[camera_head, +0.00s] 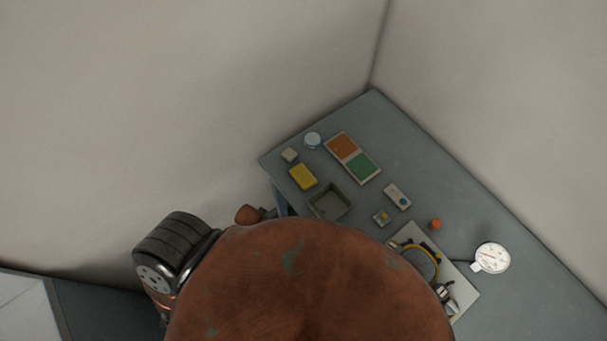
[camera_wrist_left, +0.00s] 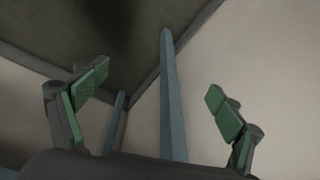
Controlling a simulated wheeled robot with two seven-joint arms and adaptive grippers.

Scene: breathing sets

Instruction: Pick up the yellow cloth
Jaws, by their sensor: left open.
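The yellow cloth (camera_head: 303,177) is a small folded rectangle lying flat on the grey table (camera_head: 490,210), near its left edge in the head view. My left gripper (camera_wrist_left: 155,100) is open and empty in the left wrist view, with its green-padded fingers spread wide. That view shows table legs and a dark surface overhead, and no cloth. My left gripper cannot be made out in the head view, where a large rust-brown part of my body hides the lower middle. My right gripper is not in view.
Near the cloth are a small pale block (camera_head: 289,155), a round tin (camera_head: 312,140), a grey tray (camera_head: 330,202) and an orange-green board (camera_head: 352,158). A gauge (camera_head: 491,258) and a white board (camera_head: 463,290) with a yellow hose lie right. Walls border the table behind. A blue-grey leg (camera_wrist_left: 172,100) stands between my fingers in the image.

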